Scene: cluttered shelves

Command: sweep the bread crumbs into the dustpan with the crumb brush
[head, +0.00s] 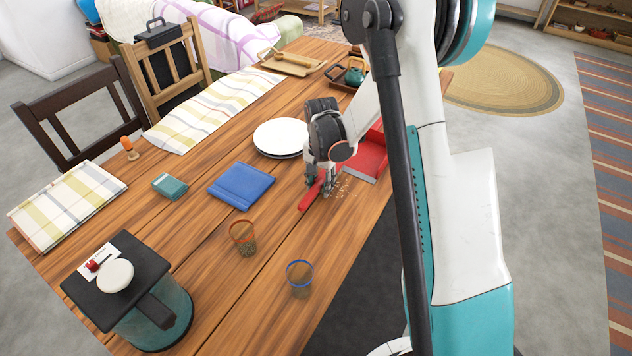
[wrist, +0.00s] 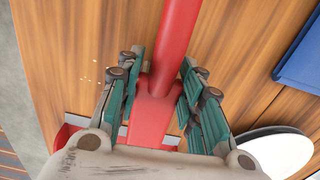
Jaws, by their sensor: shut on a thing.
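The red crumb brush (head: 309,199) is in my gripper (head: 326,184), low over the wooden table. In the wrist view, my gripper (wrist: 160,85) has its teal-padded fingers on both sides of the red brush (wrist: 175,40), whose handle runs up the picture. The bread crumbs (head: 343,188) are small pale bits on the table, just right of the gripper; a few crumbs (wrist: 92,72) show left of the fingers in the wrist view. The red dustpan (head: 371,166) lies beyond the crumbs, partly hidden by my arm. The bristles are hidden.
A white plate (head: 281,136) and a blue book (head: 241,185) lie left of the gripper. Two glasses (head: 243,238) (head: 299,279) stand nearer. A dark-lidded teal container (head: 150,318) is at the near left. Bare table lies between the blue book and the glasses.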

